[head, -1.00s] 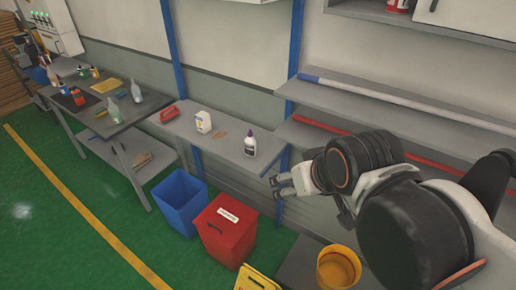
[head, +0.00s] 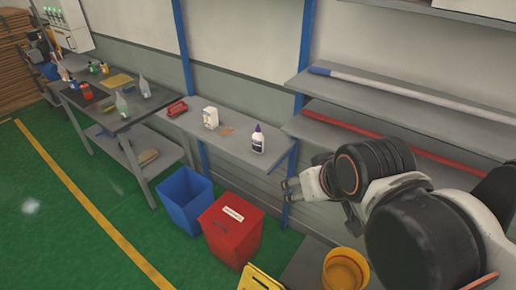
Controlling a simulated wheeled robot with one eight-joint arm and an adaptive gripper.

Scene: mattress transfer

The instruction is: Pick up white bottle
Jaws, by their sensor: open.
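A white bottle (head: 258,142) with a dark purple cap and a dark label stands upright on the grey wall shelf (head: 232,149), near its right end. My gripper (head: 288,190) is below and to the right of the bottle, apart from it, just past the shelf's right end. Its fingers point left and look empty and open. The rest of my arm fills the lower right of the head view.
A white carton (head: 210,117) and a red object (head: 177,108) share the shelf. A blue bin (head: 184,200), a red bin (head: 231,230) and a yellow bucket (head: 345,270) stand below. Right of the shelf, racks (head: 400,100) hold long poles. A cluttered table (head: 112,123) stands left.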

